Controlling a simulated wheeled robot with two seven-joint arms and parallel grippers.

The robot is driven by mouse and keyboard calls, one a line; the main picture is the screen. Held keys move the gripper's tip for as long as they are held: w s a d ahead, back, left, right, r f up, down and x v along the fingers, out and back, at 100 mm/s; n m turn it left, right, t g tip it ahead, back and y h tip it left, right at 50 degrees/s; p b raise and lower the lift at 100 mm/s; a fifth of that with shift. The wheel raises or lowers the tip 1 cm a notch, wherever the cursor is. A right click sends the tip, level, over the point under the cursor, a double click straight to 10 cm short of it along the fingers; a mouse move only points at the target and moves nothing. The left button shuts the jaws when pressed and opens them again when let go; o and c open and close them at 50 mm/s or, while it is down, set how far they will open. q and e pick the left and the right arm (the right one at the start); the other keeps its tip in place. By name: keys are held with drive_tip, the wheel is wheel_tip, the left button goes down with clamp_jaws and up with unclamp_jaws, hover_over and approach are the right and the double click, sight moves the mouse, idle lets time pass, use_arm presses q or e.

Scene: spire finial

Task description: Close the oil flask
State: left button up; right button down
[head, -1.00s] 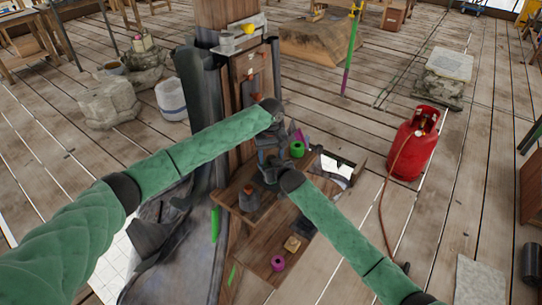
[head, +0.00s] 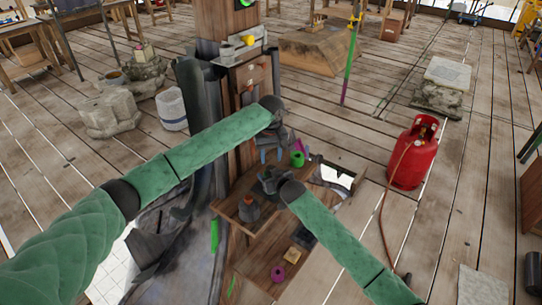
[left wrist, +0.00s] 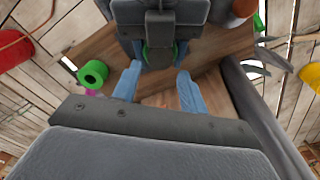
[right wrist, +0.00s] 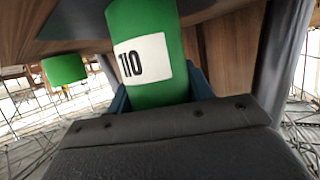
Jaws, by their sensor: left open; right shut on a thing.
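A dark grey flask-like vessel with an orange-brown top (head: 249,210) stands on the small wooden table; I cannot tell for sure that it is the oil flask or whether it is closed. Its orange-brown part shows at the top of the left wrist view (left wrist: 242,8). My right gripper (head: 270,180) is shut on a green cylinder with a white number label (right wrist: 150,60), above the table and right of the vessel. My left gripper (head: 275,153) is open and empty, just beyond the right one; its blue fingers (left wrist: 158,85) stand apart.
A wooden post (head: 242,100) rises behind the table. A red gas cylinder (head: 412,155) with a hose stands on the floor to the right.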

sight(271, 168)
use_arm(q)
drive_tip(key=r, duration=0.2)
drive_tip(key=w+r, duration=0.1)
drive_tip(key=shift+w+a, duration=0.1)
drive_tip(key=shift+a, duration=0.25)
drive_tip(key=n, duration=0.2)
drive_tip(key=s+n, duration=0.1)
drive_tip(key=n, duration=0.1)
drive_tip(key=shift+d, duration=0.25)
drive_tip(key=n, duration=0.4)
drive_tip(key=shift+s+d, duration=0.1)
drive_tip(key=shift+s, duration=0.1)
drive_tip(key=shift+f, duration=0.1)
drive_tip(key=shift+f, duration=3.95)
drive_tip(key=c, duration=0.8)
